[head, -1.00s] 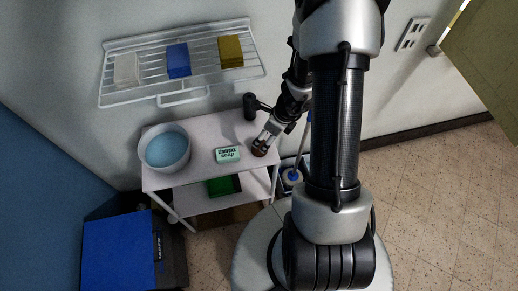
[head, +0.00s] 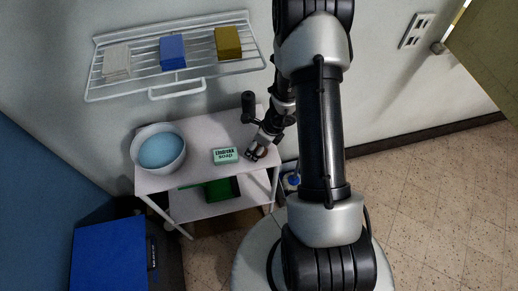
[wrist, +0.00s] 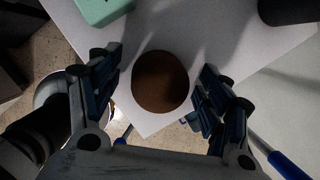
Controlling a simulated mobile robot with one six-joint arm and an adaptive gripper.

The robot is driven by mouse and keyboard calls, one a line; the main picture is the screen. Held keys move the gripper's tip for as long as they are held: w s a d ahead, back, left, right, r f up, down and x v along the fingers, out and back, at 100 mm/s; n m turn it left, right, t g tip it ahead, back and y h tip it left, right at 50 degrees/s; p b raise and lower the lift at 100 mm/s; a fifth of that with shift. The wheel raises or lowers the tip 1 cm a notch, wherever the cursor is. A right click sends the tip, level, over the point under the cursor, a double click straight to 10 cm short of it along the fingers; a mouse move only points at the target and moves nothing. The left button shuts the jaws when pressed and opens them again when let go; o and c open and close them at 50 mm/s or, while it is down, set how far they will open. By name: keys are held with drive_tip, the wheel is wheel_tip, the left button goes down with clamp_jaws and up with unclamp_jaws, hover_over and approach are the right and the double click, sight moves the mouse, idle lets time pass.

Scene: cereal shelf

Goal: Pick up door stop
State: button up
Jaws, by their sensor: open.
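The door stop looks to be the brown round piece (wrist: 160,82) near the corner of the white cart top (wrist: 240,40). In the wrist view it lies between the two fingers of my open gripper (wrist: 158,104), with a gap visible on each side. In the head view my gripper (head: 256,153) is low over the right end of the cart and mostly hides the door stop. I cannot tell the exact height of the fingers above the cart top.
A green soap box (head: 225,155) sits left of my gripper, with a basin of blue water (head: 161,151) farther left. A dark cylinder (wrist: 288,8) stands behind. A wire wall rack (head: 195,75) with sponges hangs above. A blue-handled tool (wrist: 289,165) is beside the cart.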

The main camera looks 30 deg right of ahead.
drive_tip(key=shift+r, duration=0.1)
drive_tip(key=c, duration=1.2)
drive_tip(key=shift+r, duration=0.15)
